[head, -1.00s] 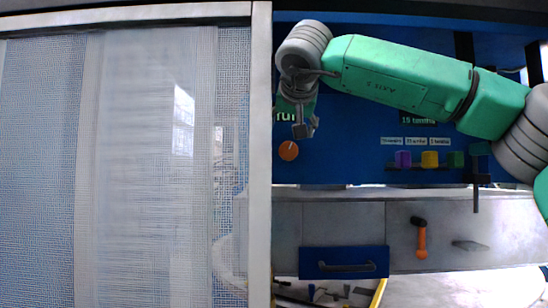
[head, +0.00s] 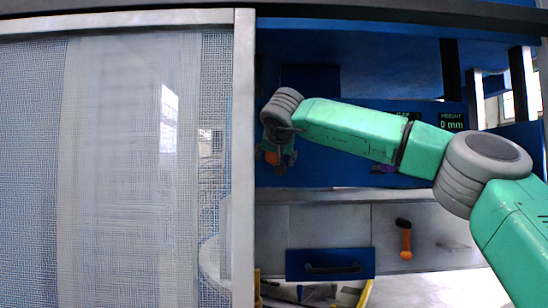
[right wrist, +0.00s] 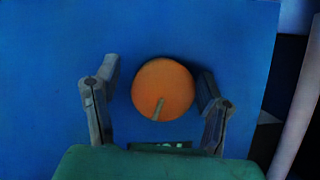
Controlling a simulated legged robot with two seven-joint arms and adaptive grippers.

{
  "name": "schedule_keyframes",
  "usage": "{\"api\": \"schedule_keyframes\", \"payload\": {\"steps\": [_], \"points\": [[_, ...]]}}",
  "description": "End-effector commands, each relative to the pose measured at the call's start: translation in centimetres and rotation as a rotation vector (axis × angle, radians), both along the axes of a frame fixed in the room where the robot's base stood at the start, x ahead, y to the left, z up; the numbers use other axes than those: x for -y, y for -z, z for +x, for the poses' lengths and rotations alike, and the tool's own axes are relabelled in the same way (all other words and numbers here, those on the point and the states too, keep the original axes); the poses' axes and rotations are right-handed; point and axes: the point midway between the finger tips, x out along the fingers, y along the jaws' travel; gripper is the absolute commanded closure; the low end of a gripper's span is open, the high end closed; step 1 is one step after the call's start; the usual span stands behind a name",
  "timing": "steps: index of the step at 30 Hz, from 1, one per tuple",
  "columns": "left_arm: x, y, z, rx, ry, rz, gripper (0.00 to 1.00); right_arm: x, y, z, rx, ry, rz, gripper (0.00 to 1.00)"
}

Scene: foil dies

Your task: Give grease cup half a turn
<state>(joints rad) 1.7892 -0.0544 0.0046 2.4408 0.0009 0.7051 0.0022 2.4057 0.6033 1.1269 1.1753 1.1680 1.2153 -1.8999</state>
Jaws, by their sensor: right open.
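The grease cup (right wrist: 158,96) is a round orange cap with a pale pointer mark, on a blue panel (right wrist: 50,60). In the right wrist view the mark points down and slightly left. My right gripper (right wrist: 160,72) is open, with one grey finger on each side of the cap. A narrow gap shows at the left finger; the right finger is very close to the cap, and I cannot tell if it touches. In the head view the orange cap (head: 271,158) is partly hidden by my right gripper (head: 279,160). My left gripper is not in view.
A mesh screen with a pale frame (head: 243,150) stands close left of the cap. Below are a grey counter front, a blue drawer (head: 330,263) and an orange-handled tool (head: 405,240). My right arm covers much of the panel.

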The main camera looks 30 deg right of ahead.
Motion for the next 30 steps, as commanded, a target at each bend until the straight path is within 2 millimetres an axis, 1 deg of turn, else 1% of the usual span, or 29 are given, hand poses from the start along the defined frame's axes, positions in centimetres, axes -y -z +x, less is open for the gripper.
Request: {"api": "schedule_keyframes", "payload": {"steps": [7, 8, 9, 11, 12, 23, 30], "points": [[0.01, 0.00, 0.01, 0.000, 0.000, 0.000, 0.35, -0.22, -0.07, 0.04, 0.000, 0.000, -0.001, 0.35], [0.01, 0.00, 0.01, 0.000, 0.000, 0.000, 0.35, -0.26, -0.07, 0.03, 0.001, 0.000, -0.003, 0.42], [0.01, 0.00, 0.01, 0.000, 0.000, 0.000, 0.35, -0.30, -0.09, 0.02, 0.001, 0.000, -0.003, 0.56], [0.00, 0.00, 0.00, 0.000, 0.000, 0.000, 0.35, -0.31, -0.10, 0.01, 0.001, 0.000, -0.003, 0.77], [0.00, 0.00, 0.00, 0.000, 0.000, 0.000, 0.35, -0.31, -0.10, 0.01, 0.000, -0.001, -0.002, 0.86], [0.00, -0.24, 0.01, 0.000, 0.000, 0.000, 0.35, -0.18, -0.06, -0.05, 0.017, -0.002, 0.030, 0.86], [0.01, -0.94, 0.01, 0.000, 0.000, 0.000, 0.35, -0.12, -0.11, -0.09, 0.086, -0.002, 0.145, 0.86]]}}
